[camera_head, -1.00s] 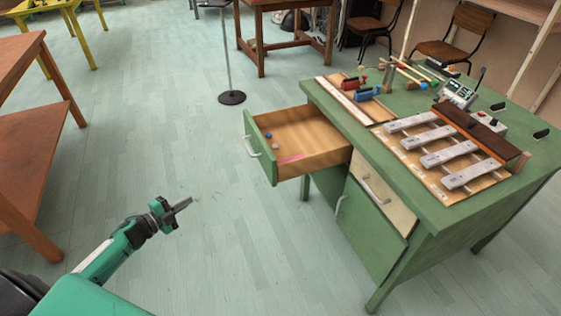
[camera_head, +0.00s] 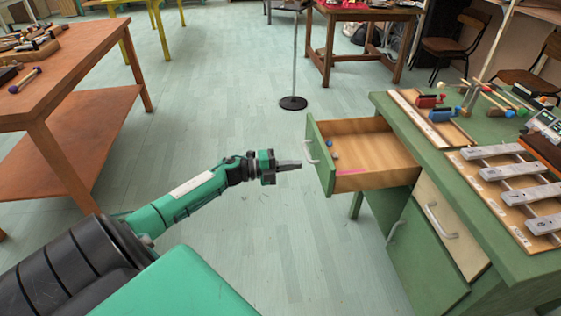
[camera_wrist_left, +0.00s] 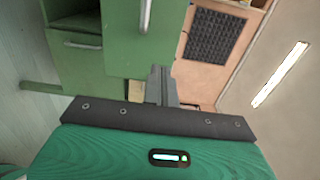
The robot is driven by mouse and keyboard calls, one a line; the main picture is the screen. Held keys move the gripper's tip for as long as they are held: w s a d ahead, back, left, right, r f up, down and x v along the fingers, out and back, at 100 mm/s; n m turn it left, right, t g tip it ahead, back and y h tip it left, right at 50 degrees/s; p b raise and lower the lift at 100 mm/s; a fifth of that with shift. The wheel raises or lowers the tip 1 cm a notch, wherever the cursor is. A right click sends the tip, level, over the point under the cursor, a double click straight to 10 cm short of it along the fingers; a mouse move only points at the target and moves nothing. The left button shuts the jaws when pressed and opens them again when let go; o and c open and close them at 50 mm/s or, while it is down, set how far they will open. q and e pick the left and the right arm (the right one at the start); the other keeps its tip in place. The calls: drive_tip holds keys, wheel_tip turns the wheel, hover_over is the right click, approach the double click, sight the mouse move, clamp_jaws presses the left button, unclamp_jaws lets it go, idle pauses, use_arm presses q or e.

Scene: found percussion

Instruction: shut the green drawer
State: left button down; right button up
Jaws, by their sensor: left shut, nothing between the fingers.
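The green drawer (camera_head: 322,168) stands pulled out from the left side of the green desk (camera_head: 500,262). Its green front with a pale handle (camera_head: 311,152) faces left, and its wooden inside shows from above. My left gripper (camera_head: 299,164) is shut and empty, just left of the drawer front near the handle. I cannot tell whether the fingertips touch it. In the left wrist view the shut fingers (camera_wrist_left: 162,82) point at a green panel (camera_wrist_left: 128,50) with a pale handle (camera_wrist_left: 146,14). My right gripper is not in view.
Small blue balls and a pink stick lie in the drawer. Metal bars (camera_head: 505,170) and mallets lie on the desk top. An orange-brown table (camera_head: 75,60) stands at left, and a stand with a round black base (camera_head: 293,103) is behind the drawer. The floor between is clear.

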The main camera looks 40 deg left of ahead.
sight(323, 161)
use_arm(q)
drive_tip(key=x, duration=0.6)
drive_tip(key=shift+w+d, duration=0.15)
drive_tip(key=shift+w, duration=0.1)
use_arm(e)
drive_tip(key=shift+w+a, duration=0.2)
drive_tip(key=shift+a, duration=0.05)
